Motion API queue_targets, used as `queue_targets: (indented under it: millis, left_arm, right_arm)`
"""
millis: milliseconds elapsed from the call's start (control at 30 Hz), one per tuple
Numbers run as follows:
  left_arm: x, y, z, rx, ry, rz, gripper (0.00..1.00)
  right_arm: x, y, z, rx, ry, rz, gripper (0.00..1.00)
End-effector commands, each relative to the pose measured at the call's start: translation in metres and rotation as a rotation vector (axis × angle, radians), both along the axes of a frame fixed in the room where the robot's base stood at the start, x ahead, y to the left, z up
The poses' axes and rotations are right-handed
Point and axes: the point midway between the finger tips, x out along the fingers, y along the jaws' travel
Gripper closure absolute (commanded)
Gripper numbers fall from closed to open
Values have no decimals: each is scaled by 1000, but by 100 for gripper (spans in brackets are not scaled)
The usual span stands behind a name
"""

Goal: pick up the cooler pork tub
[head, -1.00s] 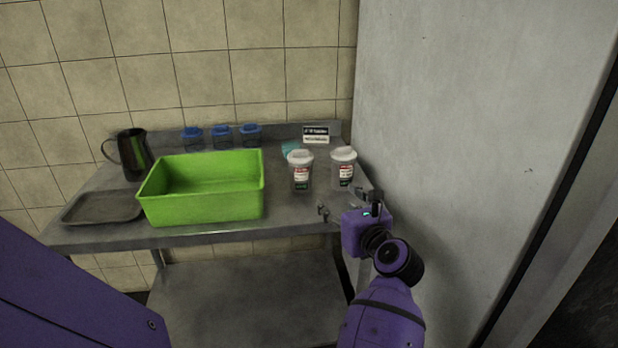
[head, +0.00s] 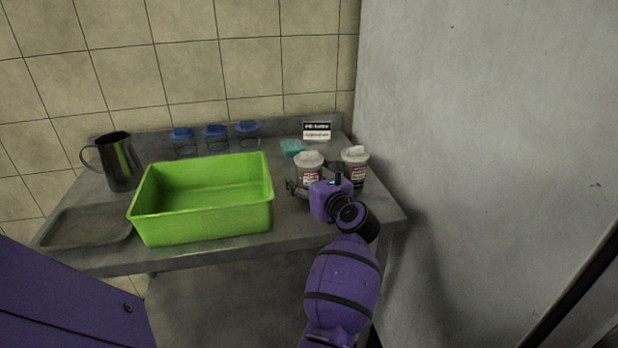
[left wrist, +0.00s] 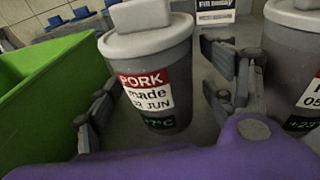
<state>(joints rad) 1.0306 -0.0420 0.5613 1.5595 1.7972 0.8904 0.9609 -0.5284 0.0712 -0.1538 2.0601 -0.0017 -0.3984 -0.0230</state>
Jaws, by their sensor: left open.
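Two grey tubs with pale lids stand side by side on the steel table. The left tub (head: 309,163) also shows in the left wrist view (left wrist: 150,60), labelled PORK with a made date in JUN and a green reading that looks like 7°C. The right tub (head: 355,165) is partly cut off in the left wrist view (left wrist: 292,60); its reading seems to start +23. My left gripper (head: 314,188) is open at the left tub, one finger on each side of it. The right finger sits in the gap between the tubs. Contact is not clear. My right gripper is not in view.
A green bin (head: 200,222) stands left of the tubs. A tray (head: 88,228), a metal jug (head: 118,163) and blue-lidded containers (head: 216,138) are further left and behind. A sign (head: 317,131) and a teal item (head: 291,147) are behind. A grey wall (head: 480,130) is right.

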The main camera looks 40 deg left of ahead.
Motion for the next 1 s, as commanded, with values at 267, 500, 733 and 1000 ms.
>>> queue_targets:
  millis: [267,500,733,1000]
  left_arm:
    - [0,0,0,0,0,0,56]
    - [0,0,0,0,0,0,88]
    - [0,0,2,2,-2,0,94]
    - [1,0,16,1,-6,0,94]
  right_arm:
    - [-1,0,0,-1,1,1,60]
    - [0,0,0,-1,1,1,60]
    - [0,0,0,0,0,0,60]
    - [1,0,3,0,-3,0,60]
